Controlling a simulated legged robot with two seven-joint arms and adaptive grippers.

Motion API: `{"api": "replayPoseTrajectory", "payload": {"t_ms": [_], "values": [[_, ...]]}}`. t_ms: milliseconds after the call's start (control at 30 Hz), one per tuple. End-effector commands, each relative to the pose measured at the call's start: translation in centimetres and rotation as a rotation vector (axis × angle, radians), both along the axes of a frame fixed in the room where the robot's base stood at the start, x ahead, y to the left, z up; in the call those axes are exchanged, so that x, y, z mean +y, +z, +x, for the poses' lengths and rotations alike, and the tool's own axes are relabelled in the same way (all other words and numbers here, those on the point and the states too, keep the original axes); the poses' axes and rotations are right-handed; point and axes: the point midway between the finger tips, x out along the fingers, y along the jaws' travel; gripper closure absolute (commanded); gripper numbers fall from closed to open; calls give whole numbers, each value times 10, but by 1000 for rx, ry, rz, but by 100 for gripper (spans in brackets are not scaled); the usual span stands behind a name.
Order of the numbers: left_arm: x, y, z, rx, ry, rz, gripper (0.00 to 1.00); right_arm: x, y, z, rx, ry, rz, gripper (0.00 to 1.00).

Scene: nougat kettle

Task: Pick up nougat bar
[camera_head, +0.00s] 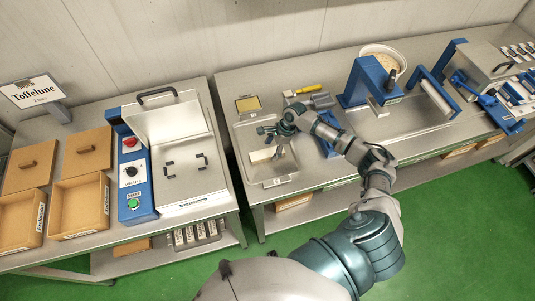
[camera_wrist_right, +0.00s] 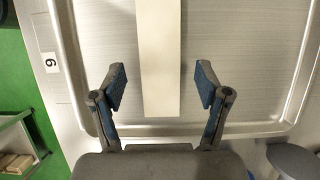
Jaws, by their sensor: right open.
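The nougat bar (camera_wrist_right: 160,60) is a long, off-white block. It lies in a shallow metal tray (camera_wrist_right: 230,128) in the right wrist view. In the head view the bar (camera_head: 262,155) shows as a pale piece in the tray (camera_head: 278,182), partly hidden by my right gripper (camera_head: 268,132). My right gripper (camera_wrist_right: 161,88) is open, with one finger on each side of the bar's near end and a gap on both sides. I cannot tell how far above the tray the fingertips are. My left gripper is not in view.
A vacuum-sealer-like machine (camera_head: 185,150) with an open lid stands to the left. Wooden boxes (camera_head: 80,205) are further left. A blue press (camera_head: 365,85) and a white tub (camera_head: 383,62) stand to the right. A yellow-handled tool (camera_head: 305,90) lies behind the gripper.

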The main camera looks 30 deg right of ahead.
Motion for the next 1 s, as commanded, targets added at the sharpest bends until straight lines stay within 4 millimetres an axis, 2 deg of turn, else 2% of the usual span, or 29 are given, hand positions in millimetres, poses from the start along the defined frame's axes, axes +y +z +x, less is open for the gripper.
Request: {"api": "replayPoseTrajectory", "payload": {"t_ms": [133,367,400,433,667,700,1000], "values": [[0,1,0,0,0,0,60,7,-15,2,0,1,-1,25],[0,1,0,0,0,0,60,8,-18,1,-1,1,0,25],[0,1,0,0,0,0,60,8,-18,1,-1,1,0,28],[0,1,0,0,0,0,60,8,-18,1,-1,1,0,35],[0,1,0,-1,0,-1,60,8,-18,2,-1,1,0,92],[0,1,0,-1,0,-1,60,7,-18,2,-1,1,0,95],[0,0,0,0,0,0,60,8,-16,2,-2,1,1,95]]}}
